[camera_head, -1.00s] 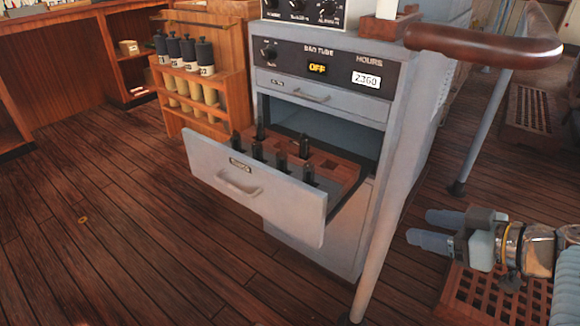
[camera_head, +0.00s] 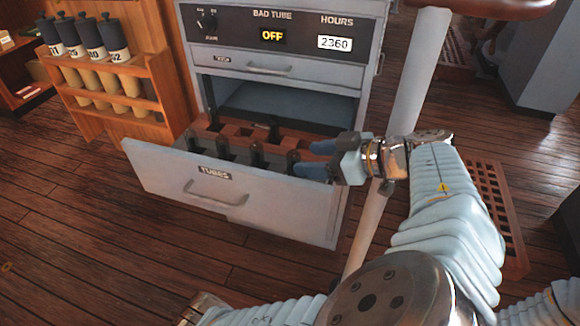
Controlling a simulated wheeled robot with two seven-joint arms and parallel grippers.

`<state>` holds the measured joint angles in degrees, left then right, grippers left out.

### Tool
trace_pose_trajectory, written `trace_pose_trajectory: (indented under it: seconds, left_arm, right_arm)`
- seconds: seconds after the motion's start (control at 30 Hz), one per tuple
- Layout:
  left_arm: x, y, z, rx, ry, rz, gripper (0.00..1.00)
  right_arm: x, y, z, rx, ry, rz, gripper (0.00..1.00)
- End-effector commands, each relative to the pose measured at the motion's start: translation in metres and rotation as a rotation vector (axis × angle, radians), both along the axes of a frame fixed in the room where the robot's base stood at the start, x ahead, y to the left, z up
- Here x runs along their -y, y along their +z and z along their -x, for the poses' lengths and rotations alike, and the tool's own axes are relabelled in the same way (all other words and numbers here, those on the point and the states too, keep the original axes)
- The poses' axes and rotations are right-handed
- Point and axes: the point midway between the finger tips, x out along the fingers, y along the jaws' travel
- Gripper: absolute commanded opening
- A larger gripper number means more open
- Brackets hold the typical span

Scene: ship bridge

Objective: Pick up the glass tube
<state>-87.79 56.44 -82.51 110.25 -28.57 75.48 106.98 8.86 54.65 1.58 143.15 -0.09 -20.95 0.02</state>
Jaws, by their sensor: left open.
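The open grey drawer (camera_head: 235,190) labelled TUBES holds a brown wooden rack with several upright dark tubes. I cannot make out their glass or tell which one the task means. The front-right tube (camera_head: 293,159) stands closest to my left gripper (camera_head: 317,159). My right gripper is not in view.
The grey cabinet (camera_head: 335,70) has a panel reading BAD TUBE, OFF and 2360 above the drawer. A grey post (camera_head: 415,85) stands to its right, behind my arm. A wooden rack (camera_head: 150,70) with several dark-capped cylinders stands at left. Floor at left is clear.

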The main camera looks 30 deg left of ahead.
Motion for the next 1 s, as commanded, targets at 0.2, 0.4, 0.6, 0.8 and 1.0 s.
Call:
trace_pose_trajectory:
  seconds: [0.2, 0.4, 0.6, 0.8, 1.0]
  left_arm:
    - [-0.02, -0.01, 0.001, -0.001, 0.0, 0.0, 0.61]
    - [-0.047, -0.022, 0.003, -0.002, 0.002, 0.002, 0.61]
    - [-0.065, -0.032, 0.004, 0.0, 0.0, 0.002, 0.61]
    - [-0.066, -0.032, 0.004, 0.0, -0.001, 0.001, 0.61]
    - [-0.066, -0.032, 0.004, 0.0, -0.001, 0.001, 0.32]
  right_arm:
    - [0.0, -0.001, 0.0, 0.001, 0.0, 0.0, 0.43]
    - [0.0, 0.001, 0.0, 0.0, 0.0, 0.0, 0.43]
    - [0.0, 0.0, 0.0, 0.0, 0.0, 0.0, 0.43]
    - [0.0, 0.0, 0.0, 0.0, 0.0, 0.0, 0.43]
    - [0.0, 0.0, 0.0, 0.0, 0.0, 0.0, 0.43]
